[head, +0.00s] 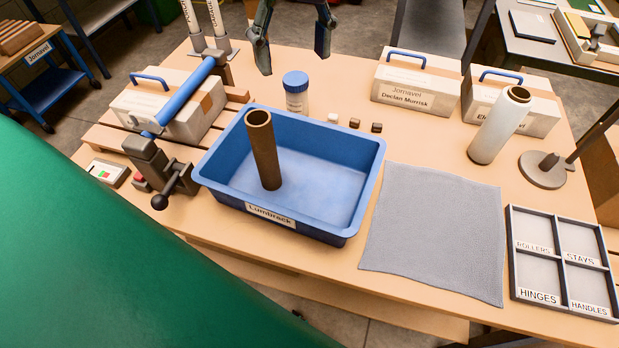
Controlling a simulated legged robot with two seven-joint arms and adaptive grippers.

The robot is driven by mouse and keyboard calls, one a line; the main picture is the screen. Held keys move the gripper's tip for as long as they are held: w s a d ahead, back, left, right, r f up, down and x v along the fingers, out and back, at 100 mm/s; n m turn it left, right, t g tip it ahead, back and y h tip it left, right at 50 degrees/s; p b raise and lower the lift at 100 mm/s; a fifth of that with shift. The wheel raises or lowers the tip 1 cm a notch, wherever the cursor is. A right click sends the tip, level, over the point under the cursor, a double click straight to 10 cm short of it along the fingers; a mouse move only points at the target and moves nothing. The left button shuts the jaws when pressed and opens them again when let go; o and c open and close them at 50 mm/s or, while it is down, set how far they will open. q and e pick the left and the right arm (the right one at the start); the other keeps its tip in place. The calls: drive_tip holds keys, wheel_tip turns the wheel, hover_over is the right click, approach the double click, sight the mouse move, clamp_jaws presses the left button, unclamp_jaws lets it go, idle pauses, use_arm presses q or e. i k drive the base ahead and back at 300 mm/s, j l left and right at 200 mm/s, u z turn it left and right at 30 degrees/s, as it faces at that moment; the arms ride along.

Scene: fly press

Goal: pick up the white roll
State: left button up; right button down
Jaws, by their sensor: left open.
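The white roll (500,125) stands on the right part of the wooden table, with a brown core showing at its top. It is in front of a white box with a blue handle. My left gripper (293,48) is at the top middle of the view, its two dark fingers wide apart with nothing between them. It is well to the left of the roll and apart from it. My right gripper is not in view.
A blue tray (363,196) holds a brown tube (263,150). A grey cloth (435,232) lies right of it. A divided tray (513,252) is at the lower right. A round metal base (541,174) is right of the roll. White boxes (416,88) stand behind.

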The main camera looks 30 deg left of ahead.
sight(513, 103)
drive_tip(key=k, duration=1)
